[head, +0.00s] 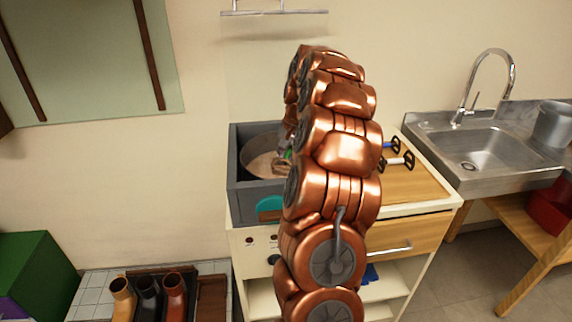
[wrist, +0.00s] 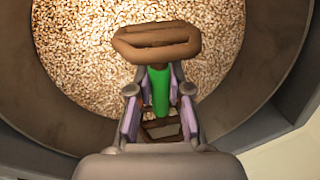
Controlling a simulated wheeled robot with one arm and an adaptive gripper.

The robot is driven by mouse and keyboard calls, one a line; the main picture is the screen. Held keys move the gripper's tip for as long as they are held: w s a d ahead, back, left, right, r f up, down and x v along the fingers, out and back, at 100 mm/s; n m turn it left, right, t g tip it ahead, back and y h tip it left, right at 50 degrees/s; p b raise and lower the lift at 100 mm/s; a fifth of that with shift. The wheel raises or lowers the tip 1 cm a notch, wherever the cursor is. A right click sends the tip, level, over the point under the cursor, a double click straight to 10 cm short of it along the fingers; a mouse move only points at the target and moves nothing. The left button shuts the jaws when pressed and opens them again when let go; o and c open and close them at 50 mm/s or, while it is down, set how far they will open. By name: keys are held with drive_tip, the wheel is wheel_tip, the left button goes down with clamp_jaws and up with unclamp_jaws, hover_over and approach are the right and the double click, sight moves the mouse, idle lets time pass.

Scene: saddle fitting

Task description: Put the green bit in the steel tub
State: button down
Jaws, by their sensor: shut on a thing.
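My gripper (wrist: 158,100) is shut on the green bit (wrist: 158,88) in the wrist view. A brown loop (wrist: 155,42) shows at the bit's far end; I cannot tell whether it is part of it. Both are over a round metal tub (wrist: 75,125) with pale grain-like filling. In the head view this tub (head: 250,158) sits inside a grey box, and my gripper (head: 284,158) is at its right side, mostly hidden by my arm. The height of the bit above the filling is hard to tell. A steel pot (head: 553,125) also stands beside the sink.
The grey box (head: 240,188) stands on a cabinet with a wooden top (head: 415,185). Black-handled items (head: 397,160) lie on that top. A sink (head: 485,148) is at the right. Boots (head: 148,295) and a green box (head: 35,275) are on the lower left.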

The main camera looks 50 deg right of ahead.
drive_tip(key=shift+f, duration=1.15)
drive_tip(key=shift+f, duration=0.2)
drive_tip(key=c, duration=1.1)
unclamp_jaws()
wheel_tip(320, 180, up, 12)
drive_tip(key=s+d+b, duration=0.1)
drive_tip(key=s+b, duration=0.1)
drive_tip(key=shift+d+r, duration=0.1)
